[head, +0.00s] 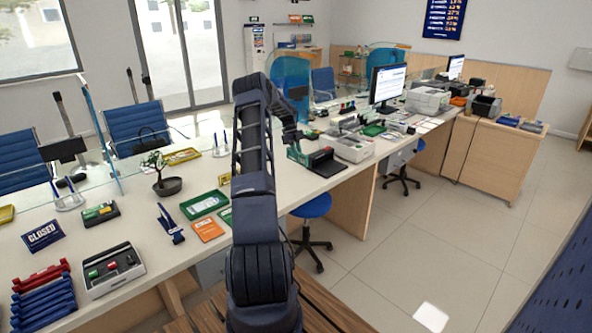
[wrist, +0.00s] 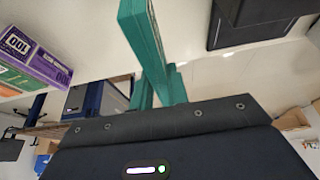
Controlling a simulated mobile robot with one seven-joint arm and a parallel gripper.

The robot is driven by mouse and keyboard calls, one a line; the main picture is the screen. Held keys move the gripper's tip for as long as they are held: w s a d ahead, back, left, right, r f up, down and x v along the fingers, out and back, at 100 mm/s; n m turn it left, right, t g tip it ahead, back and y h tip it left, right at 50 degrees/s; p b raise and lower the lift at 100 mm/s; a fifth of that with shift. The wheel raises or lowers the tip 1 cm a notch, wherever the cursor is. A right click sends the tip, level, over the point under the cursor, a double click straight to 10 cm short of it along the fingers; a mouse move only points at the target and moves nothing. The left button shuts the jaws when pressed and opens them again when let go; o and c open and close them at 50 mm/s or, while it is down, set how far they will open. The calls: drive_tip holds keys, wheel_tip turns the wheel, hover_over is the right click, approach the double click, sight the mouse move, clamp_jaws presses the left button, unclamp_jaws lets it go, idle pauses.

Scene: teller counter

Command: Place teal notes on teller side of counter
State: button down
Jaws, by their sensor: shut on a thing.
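The teal notes (wrist: 146,40) are a flat bundle standing on edge in the wrist view, rising from my gripper (wrist: 160,88). My gripper is shut on them; the exact finger contact is hard to make out. In the head view my arm reaches out over the counter (head: 225,180), and the teal notes (head: 296,154) show as a small green patch below my gripper (head: 292,140), left of a black device. I cannot tell whether their lower edge touches the counter. The side with the blue stools lies to the right of the counter.
A black device (head: 326,161) stands close to the right of the notes, and a grey-white machine (head: 353,147) is behind it. Purple notes (wrist: 40,66) lie at the left in the wrist view. A green tray (head: 204,204) and a plant (head: 166,180) stand nearer.

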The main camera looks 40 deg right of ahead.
drive_tip(key=shift+f, duration=4.6)
drive_tip(key=shift+f, duration=0.15)
drive_tip(key=c, duration=1.4)
unclamp_jaws()
drive_tip(key=shift+o, duration=0.2)
